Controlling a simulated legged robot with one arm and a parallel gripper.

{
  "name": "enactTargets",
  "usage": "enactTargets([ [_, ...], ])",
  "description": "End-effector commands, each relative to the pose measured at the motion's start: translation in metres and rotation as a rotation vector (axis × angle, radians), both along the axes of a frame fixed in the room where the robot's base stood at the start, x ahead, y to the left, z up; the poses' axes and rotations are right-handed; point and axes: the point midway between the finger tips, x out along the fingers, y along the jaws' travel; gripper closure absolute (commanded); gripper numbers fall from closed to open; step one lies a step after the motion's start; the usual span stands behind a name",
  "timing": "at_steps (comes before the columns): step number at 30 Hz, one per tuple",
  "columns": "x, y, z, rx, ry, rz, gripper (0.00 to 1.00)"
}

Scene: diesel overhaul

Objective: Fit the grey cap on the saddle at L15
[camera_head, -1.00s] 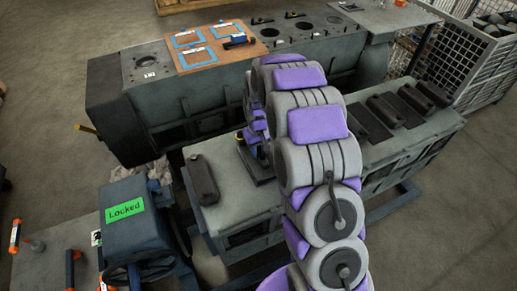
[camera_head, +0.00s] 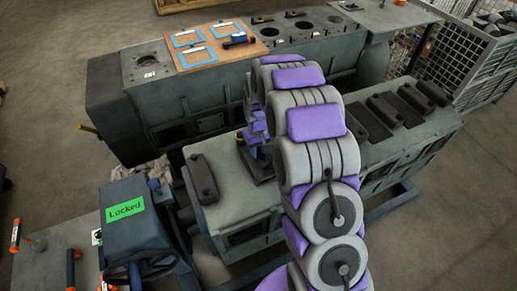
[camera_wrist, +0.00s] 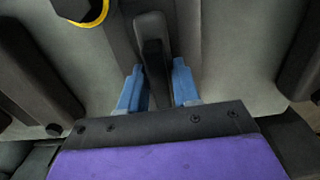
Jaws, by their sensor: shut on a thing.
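In the wrist view, my gripper (camera_wrist: 157,90) has its two blue fingers closed around a dark grey elongated piece, the cap (camera_wrist: 153,50). The cap lies over a dark strip on the grey block's top; whether it touches it cannot be told. In the head view my gripper is mostly hidden by my arm, close over a dark saddle (camera_head: 262,172) on the front grey block (camera_head: 235,190). I cannot read an L15 mark, and the cap is not clearly seen in the head view.
One dark cap (camera_head: 203,178) sits to the left on the front block, and several more stand to the right, one of them here (camera_head: 383,111). A green "Locked" sign (camera_head: 126,209) stands front left.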

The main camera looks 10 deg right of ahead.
Motion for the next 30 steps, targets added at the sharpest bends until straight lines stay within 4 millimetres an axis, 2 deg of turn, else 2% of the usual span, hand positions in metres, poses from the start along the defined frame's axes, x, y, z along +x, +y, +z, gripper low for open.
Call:
enactTargets([
  [30, 0.001, 0.000, -0.010, 0.000, -0.003, 0.000, 1.00],
])
